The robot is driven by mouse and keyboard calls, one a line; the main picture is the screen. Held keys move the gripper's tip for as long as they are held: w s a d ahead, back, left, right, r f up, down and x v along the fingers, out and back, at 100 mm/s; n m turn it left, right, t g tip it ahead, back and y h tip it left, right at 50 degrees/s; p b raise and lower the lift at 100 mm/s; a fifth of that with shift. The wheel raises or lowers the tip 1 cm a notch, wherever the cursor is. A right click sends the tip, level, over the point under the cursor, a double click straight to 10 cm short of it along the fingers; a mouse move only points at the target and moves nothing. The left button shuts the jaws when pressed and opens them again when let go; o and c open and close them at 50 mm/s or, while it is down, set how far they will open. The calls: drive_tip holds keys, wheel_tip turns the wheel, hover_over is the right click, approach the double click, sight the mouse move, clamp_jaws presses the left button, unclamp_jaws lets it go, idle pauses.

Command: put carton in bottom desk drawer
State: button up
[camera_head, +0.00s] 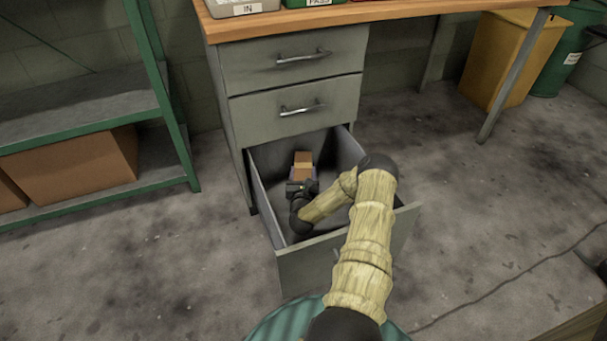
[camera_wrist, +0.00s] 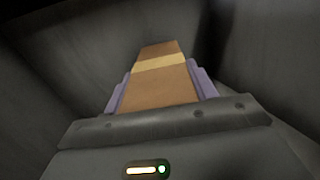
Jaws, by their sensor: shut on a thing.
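The carton (camera_head: 303,160) is a small brown box with a lighter tape band. My gripper (camera_head: 302,182) is shut on it, inside the open bottom desk drawer (camera_head: 335,262). In the wrist view the carton (camera_wrist: 160,82) lies between the two purple fingers of my gripper (camera_wrist: 161,90), its far end pointing away from me. The grey drawer walls (camera_wrist: 55,75) surround it there. I cannot tell whether the carton touches the drawer floor. My arm reaches over the drawer front and hides part of the drawer's right side.
Two upper desk drawers (camera_head: 292,104) are closed above the open one. A green shelf rack (camera_head: 165,95) with cardboard boxes (camera_head: 75,166) stands at the left. A yellow bin (camera_head: 505,58) is under the desk's right end. A dark cable (camera_head: 500,285) lies on the floor at right.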

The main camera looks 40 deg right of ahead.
drive_tip(key=shift+w+a+f, duration=0.1)
drive_tip(key=shift+a+f, duration=0.05)
drive_tip(key=shift+f, duration=0.2)
drive_tip(key=shift+f+b, duration=0.15)
drive_tip(key=shift+b, duration=0.2)
drive_tip(key=o, duration=1.1)
drive_tip(key=shift+o, duration=0.2)
